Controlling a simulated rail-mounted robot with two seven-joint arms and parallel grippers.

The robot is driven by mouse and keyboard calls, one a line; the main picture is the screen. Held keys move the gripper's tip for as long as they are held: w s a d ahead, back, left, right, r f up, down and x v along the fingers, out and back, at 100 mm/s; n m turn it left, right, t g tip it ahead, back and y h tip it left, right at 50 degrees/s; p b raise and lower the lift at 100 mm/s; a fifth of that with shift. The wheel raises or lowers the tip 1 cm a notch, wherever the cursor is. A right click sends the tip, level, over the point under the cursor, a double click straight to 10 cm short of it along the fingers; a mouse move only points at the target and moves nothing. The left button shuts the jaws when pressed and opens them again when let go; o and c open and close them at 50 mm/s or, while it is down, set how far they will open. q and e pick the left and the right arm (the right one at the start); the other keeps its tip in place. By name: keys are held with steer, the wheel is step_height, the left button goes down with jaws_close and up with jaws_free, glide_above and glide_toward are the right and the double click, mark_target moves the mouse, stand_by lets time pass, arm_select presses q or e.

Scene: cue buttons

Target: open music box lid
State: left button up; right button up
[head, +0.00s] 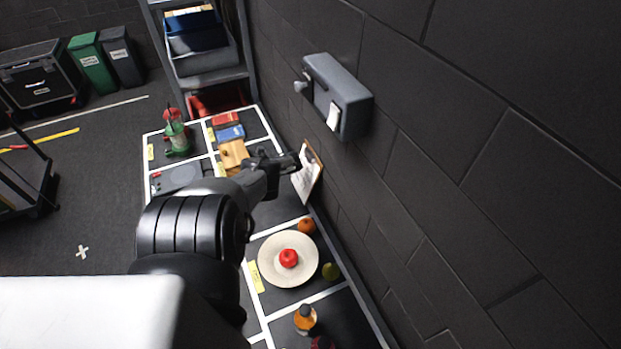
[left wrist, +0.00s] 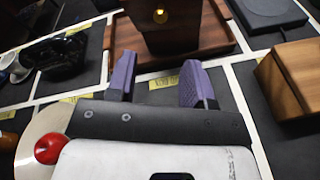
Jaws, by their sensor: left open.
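My left gripper (left wrist: 160,82) shows two purple fingers spread apart with nothing between them. Beyond the fingertips in the left wrist view, a dark brown wooden box (left wrist: 185,30) with a small gold knob or light stands on a brown tray (left wrist: 230,42). A lighter wooden box (left wrist: 290,75) is to the right of the fingers. A light wooden box (head: 233,154) also shows in the head view, just beyond my arm. I cannot tell for certain which box is the music box. In the head view my left gripper (head: 290,160) reaches toward the wall. My right gripper is not seen.
A cream plate (head: 275,268) with a red apple (head: 288,258) lies nearer on the table. A clipboard (head: 307,174) is beside the gripper. A grey wall box (head: 340,92) hangs above. A dark flat device (left wrist: 265,12) is at the upper right of the wrist view.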

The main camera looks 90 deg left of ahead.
arm_select(q)
steer(key=shift+v, duration=1.15)
